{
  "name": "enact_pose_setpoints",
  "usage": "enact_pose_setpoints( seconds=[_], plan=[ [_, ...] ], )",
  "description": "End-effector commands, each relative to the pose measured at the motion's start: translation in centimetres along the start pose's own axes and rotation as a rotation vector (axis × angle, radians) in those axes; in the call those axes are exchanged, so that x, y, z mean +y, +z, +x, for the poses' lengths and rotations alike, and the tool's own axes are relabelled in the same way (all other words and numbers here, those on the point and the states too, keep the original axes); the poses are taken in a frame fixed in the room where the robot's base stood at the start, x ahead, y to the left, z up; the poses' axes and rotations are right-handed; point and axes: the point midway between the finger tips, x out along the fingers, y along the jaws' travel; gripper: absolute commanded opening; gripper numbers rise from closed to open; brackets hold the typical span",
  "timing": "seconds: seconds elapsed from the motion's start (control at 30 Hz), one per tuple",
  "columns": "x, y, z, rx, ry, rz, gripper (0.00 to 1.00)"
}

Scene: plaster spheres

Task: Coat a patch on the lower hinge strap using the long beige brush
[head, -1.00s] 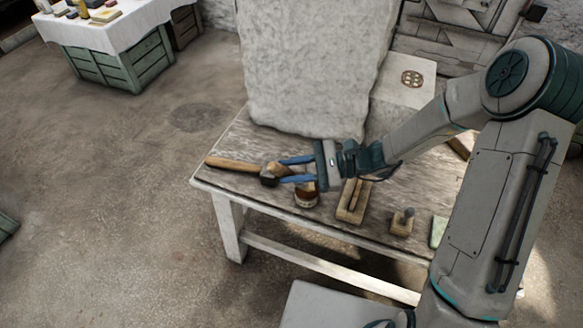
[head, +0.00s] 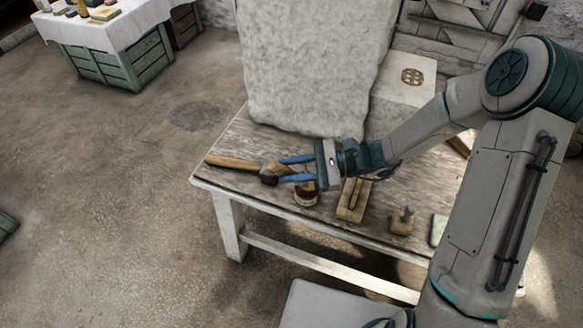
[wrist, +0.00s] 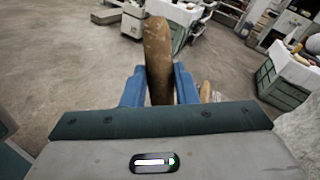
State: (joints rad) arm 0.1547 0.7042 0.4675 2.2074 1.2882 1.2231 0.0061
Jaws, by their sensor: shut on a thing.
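My gripper (head: 283,173) has its two blue fingers over the left part of the wooden workbench (head: 215,176). It is shut on a long brown-beige wooden handle (wrist: 158,50), seen upright between the fingers in the wrist view; it looks like the long brush. A little of it shows between the fingers in the head view (head: 277,167). Its bristles are hidden. A small brown pot (head: 306,196) stands just under the lower finger; I cannot tell if the brush touches it. A pale plank door (head: 450,44) is at the back right; I cannot make out its lower hinge strap.
A wooden-handled mallet (head: 233,162) lies left of my fingers. A wooden block (head: 353,202), a small stamp-like tool (head: 403,221) and a green block (head: 438,231) lie along the bench front. A large rough slab (head: 305,70) stands behind. Open floor lies left.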

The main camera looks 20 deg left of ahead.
Motion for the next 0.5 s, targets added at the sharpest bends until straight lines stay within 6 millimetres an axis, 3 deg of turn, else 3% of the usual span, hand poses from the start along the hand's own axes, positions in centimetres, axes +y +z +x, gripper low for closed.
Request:
enact_pose_setpoints(
  seconds=[0.5],
  plan=[
    [0.22,-0.64,0.09,0.000,0.000,0.000,0.04]
  ],
)
